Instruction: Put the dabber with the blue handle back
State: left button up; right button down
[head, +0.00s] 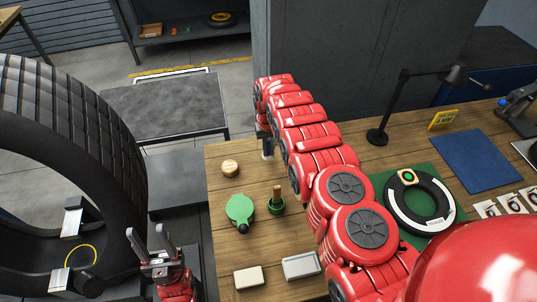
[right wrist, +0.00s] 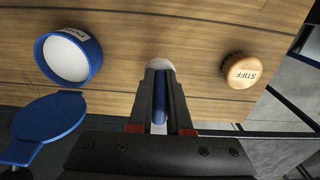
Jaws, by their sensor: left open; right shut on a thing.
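My right gripper (right wrist: 160,105) is shut on the blue handle of the dabber (right wrist: 160,112). The dabber's pale head (right wrist: 159,64) shows beyond the fingertips over the wooden bench. In the head view my right gripper (head: 264,133) is at the bench's far left part, mostly hidden by my arm, with a pale bit of the dabber (head: 267,153) below it. A blue pot (right wrist: 70,60) with white inside stands open to the left in the right wrist view, apart from the dabber. Its blue lid (right wrist: 48,128) lies beside it. My left gripper (head: 147,240) is open and empty by the tyre.
A wooden piece marked STIFF (right wrist: 241,70) is on the bench; it also shows in the head view (head: 230,168). A green pot with a wooden-handled dabber (head: 277,205) and a green lid (head: 240,208) stand nearby. A large tyre (head: 70,130) fills the left.

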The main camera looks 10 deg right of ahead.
aim_at(269, 155)
jog(key=shift+s+f, duration=0.1)
jog(key=shift+f, duration=0.45)
jog(key=shift+f+b, duration=0.8)
jog(key=shift+f, duration=0.6)
jog(key=shift+f, duration=0.1)
jog(key=c, duration=0.8)
grip_release()
jog(key=shift+c, duration=0.2)
